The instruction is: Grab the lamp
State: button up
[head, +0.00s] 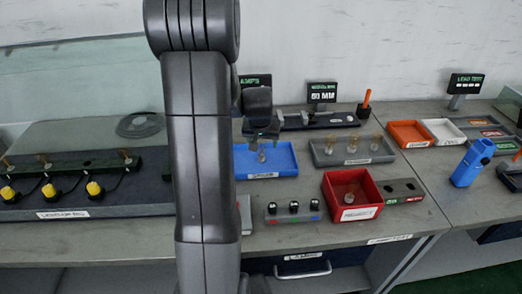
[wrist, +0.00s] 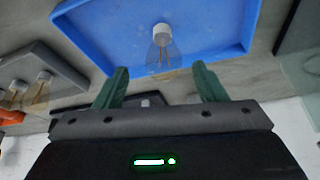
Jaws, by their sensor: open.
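A small lamp (head: 262,156) with a clear bulb and pale base is in the blue tray (head: 284,168). In the wrist view the lamp (wrist: 161,38) lies ahead of my gripper (wrist: 160,84), nearly centred between the two green fingers. The fingers are apart and empty, and the lamp is beyond their tips. In the head view my gripper (head: 262,133) is above the blue tray, close over the lamp. My arm hides part of the bench left of the tray.
A grey tray (head: 340,161) with several similar lamps stands right of the blue tray. A red box (head: 350,212) and a block with black-topped parts (head: 293,218) are in front. A glass panel (head: 80,80) is at left.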

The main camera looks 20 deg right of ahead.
aim_at(262, 150)
jog(key=shift+a+p+x, duration=0.15)
jog(key=shift+p+x, duration=0.05)
jog(key=shift+x, duration=1.35)
jog(key=shift+a+p+x, duration=0.1)
jog(key=shift+p+x, duration=0.05)
jog(key=shift+x, duration=1.35)
jog(key=c, duration=1)
